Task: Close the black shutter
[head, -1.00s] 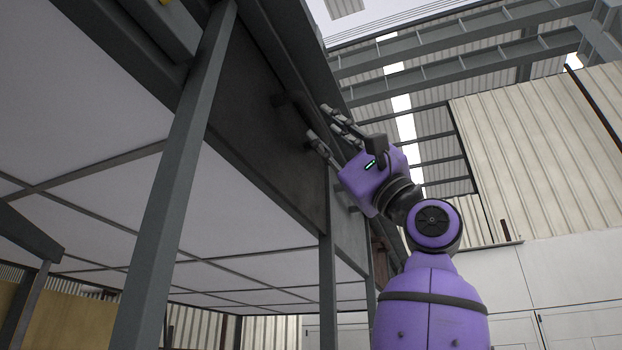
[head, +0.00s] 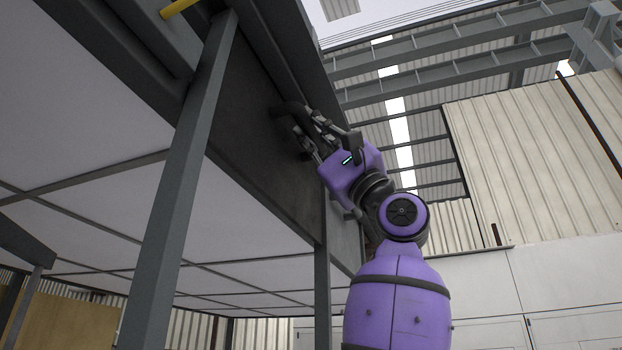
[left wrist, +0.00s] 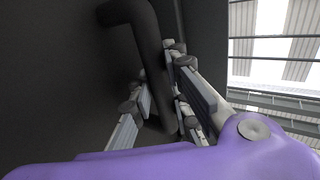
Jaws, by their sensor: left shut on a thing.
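The black shutter (head: 250,125) is a dark panel high under the grey frame, with the open bay below it. Its dark bent handle (head: 291,108) stands out near the panel's right end. My left gripper (head: 306,134) is at this handle, with its fingers shut around it. In the left wrist view the handle (left wrist: 136,18) runs down between the fingers (left wrist: 160,92), and the dark shutter face (left wrist: 60,80) fills the left side. The fingers hide part of the handle. My right gripper is not in view.
A grey post (head: 180,180) stands left of the shutter, and a thinner post (head: 322,295) stands below the gripper. A yellow bar (head: 176,8) is at the top left. Corrugated wall panels (head: 530,160) and roof beams (head: 440,65) lie farther back at right.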

